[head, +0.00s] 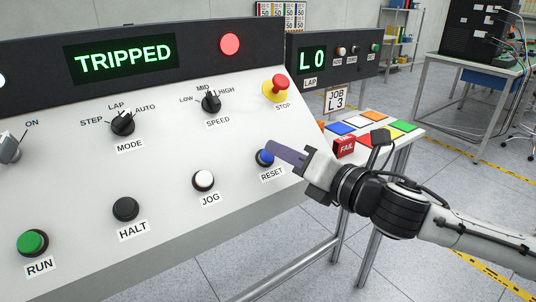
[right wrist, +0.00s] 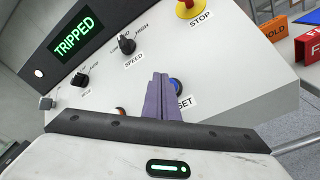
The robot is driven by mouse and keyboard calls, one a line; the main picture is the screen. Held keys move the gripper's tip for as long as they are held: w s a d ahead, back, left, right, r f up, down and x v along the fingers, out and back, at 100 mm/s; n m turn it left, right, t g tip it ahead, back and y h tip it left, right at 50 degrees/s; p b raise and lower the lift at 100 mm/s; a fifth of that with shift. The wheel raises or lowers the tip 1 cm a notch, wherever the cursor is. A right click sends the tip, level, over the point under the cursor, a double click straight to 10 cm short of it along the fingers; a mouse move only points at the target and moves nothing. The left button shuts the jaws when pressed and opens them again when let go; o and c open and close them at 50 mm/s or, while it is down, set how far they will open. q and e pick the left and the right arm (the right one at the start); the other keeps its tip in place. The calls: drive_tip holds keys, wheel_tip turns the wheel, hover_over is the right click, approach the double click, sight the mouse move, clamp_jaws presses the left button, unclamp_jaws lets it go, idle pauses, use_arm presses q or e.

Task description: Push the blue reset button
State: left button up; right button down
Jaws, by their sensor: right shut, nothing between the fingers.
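The blue reset button (head: 263,159) sits at the right of the lower row on the sloped white console panel (head: 160,165), above its RESET label (head: 272,174). My right gripper (head: 270,147) is shut and empty. Its purple fingertips are right at the button and cover its upper right part in the head view. In the right wrist view the shut fingers (right wrist: 160,82) are beside the blue button (right wrist: 176,86) and partly hide it. I cannot tell whether they touch it. The display (head: 124,58) reads TRIPPED. My left gripper is not in view.
A white JOG button (head: 203,181), black HALT button (head: 126,209) and green RUN button (head: 32,243) share the lower row. The red STOP button (head: 277,86) stands out above RESET. A table with coloured tiles (head: 376,116) and a red FAIL block (head: 344,147) is at right.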

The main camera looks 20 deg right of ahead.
drive_tip(key=shift+f, duration=0.1)
idle(0.3)
drive_tip(key=shift+w+a+f, duration=0.1)
drive_tip(key=shift+w+f, duration=0.1)
drive_tip(key=shift+w+f, duration=0.15)
idle(0.5)
drive_tip(key=shift+w+a+f, duration=0.1)
drive_tip(key=shift+w+f, duration=0.15)
drive_tip(key=shift+f, duration=0.15)
idle(0.6)
drive_tip(key=shift+s+r+p, duration=0.4)
drive_tip(key=shift+r+p, duration=0.2)
drive_tip(key=shift+p, duration=0.05)
drive_tip(key=shift+s+d+r, duration=0.2)
drive_tip(key=shift+s, duration=0.05)
